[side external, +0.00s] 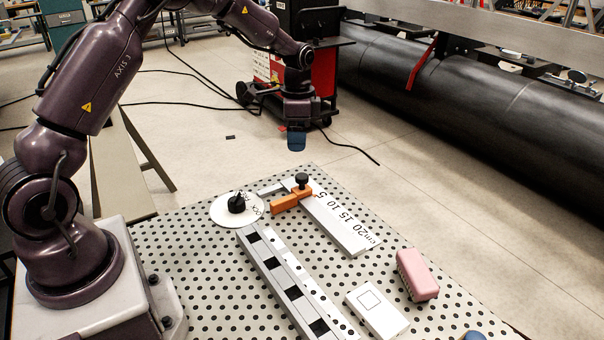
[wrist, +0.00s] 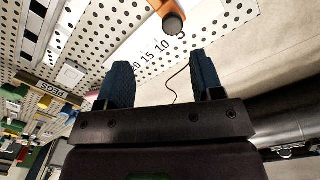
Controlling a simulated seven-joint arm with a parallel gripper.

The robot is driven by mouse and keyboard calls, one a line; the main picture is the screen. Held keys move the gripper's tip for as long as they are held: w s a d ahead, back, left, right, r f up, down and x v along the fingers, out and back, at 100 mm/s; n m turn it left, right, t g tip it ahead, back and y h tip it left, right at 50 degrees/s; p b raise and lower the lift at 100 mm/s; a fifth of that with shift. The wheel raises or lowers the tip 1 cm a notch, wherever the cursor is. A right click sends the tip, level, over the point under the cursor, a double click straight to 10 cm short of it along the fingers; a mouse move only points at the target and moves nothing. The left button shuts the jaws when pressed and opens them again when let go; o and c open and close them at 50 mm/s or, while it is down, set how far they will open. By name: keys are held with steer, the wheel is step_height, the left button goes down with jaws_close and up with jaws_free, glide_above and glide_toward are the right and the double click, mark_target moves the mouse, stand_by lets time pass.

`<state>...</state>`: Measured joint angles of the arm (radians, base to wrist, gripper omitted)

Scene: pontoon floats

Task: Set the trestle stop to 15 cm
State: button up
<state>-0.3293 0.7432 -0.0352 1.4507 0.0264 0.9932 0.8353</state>
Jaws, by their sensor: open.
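The orange stop (side external: 288,201) sits across the far end of a white scale (side external: 357,238) marked 5, 10, 15, 20 cm. It is near the 5 mark. A black knob (side external: 302,180) stands on top of it. In the wrist view the stop (wrist: 158,5) is cut off by the top edge, with its knob (wrist: 172,24) beside the 5. My gripper (side external: 296,142) is open and empty, raised above and beyond the scale's far end. In the wrist view its two blue fingers (wrist: 162,80) are spread apart, with floor showing between them.
A white disc (side external: 222,211) with a black knob and partly hidden lettering lies left of the stop. A rail with black squares (side external: 272,262) runs along the perforated table (side external: 190,280). A pink block (side external: 417,275) and white box (side external: 378,311) are at right. Space above the scale is clear.

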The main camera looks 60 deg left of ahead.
mark_target(302, 176)
steer(key=f+m, duration=0.1)
steer(key=f, duration=0.2)
steer(key=w+f+m, duration=0.1)
steer(key=f, duration=0.7)
steer(key=shift+w+a+f+m+t, duration=0.2)
steer(key=shift+w+f+m+t, duration=0.1)
steer(key=shift+w+m, duration=0.1)
steer(key=shift+r, duration=0.1)
